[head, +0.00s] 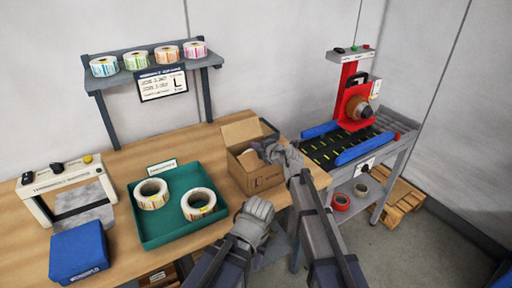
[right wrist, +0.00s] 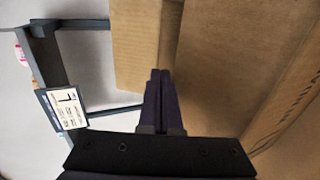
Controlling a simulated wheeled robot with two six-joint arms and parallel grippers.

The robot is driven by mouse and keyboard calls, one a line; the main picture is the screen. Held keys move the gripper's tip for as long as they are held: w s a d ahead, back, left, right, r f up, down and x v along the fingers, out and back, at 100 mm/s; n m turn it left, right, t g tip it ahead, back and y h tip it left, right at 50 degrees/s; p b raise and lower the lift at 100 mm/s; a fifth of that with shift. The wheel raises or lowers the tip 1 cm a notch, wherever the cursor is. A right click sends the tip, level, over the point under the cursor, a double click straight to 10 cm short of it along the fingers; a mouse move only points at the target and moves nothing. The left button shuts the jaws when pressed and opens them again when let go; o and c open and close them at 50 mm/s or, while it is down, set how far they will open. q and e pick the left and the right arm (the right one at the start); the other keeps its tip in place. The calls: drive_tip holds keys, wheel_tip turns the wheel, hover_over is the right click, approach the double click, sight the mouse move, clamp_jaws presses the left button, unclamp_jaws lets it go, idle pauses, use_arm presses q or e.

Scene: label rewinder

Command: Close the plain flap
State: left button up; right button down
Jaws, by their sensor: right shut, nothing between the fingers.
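A brown cardboard box (head: 262,182) stands at the table's right end with its top at least partly open. One plain-looking cardboard flap (head: 241,131) stands up at its back; I cannot tell if it is the one named. My right gripper (head: 268,149) is shut and empty at the box's top right, and its hand hides part of the opening. In the right wrist view, the shut fingertips (right wrist: 160,73) are close to cardboard panels (right wrist: 225,65); touch is unclear. My left gripper (head: 258,209) hangs in front of the box, apart from it; its fingers are unclear.
A green tray (head: 160,237) with two label rolls lies left of the box. A blue case (head: 79,252) and a white-framed device (head: 68,178) stand further left. A shelf (head: 150,73) with several rolls is behind. A red rewinder (head: 356,107) with a conveyor is at right.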

drive_tip(key=shift+r, duration=0.15)
drive_tip(key=shift+r+p, duration=0.7)
drive_tip(key=shift+p, duration=0.15)
